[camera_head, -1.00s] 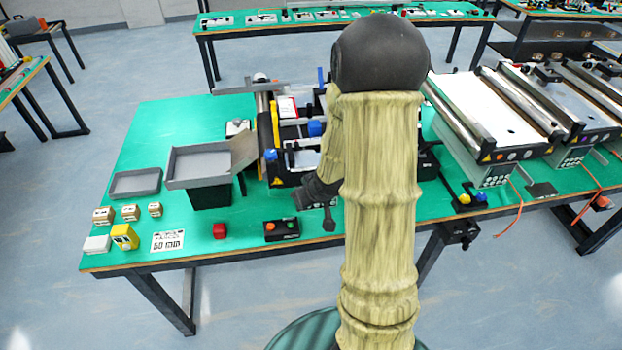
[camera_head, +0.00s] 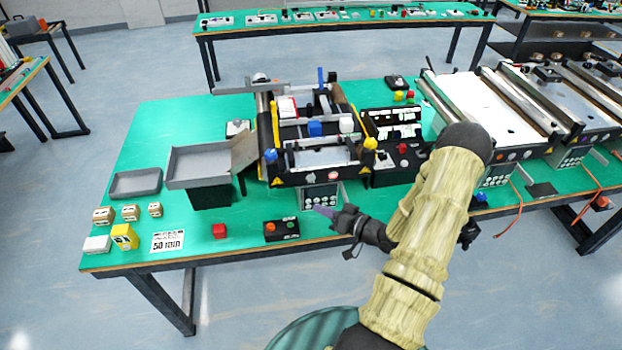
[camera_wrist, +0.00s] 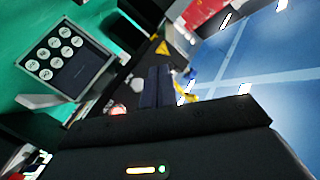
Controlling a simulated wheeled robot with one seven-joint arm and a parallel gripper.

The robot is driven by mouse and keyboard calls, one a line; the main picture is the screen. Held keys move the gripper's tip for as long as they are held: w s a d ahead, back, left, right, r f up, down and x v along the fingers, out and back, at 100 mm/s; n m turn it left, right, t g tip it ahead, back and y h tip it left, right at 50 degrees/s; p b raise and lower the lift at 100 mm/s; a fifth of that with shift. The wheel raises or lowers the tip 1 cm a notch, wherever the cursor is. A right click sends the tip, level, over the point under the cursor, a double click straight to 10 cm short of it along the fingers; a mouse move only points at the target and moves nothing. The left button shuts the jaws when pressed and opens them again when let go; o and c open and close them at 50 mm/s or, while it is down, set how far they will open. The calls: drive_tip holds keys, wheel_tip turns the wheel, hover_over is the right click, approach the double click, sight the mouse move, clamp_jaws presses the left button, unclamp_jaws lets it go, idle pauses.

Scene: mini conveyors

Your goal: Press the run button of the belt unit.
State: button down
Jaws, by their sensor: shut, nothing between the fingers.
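The belt unit (camera_head: 282,182) stands at the middle of the green table, a dark frame with yellow and blue knobs. A keypad panel (camera_head: 320,196) with several round pale buttons hangs below its front; it shows larger at the left of the wrist view (camera_wrist: 66,60), with a dark display. I cannot read which button is the run button. My gripper (camera_head: 324,211) is shut and empty, its tip just in front of the panel's lower edge in the head view. In the wrist view my dark fingers (camera_wrist: 158,86) point right of the panel, apart from it.
A small black box (camera_head: 282,230) with orange and green buttons lies left of my gripper. Another roller unit (camera_head: 490,105) stands at right.

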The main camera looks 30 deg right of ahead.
drive_tip(key=b, duration=0.1)
approach(311, 178)
drive_tip(key=w+a+f, duration=0.1)
drive_tip(key=w+a, duration=0.3)
drive_tip(key=shift+w+a, duration=0.2)
drive_tip(key=shift+a, duration=0.2)
drive_tip(key=shift+w+f, duration=0.1)
idle(1.8)
drive_tip(key=shift+w+d, duration=0.1)
drive_tip(key=shift+w, duration=0.15)
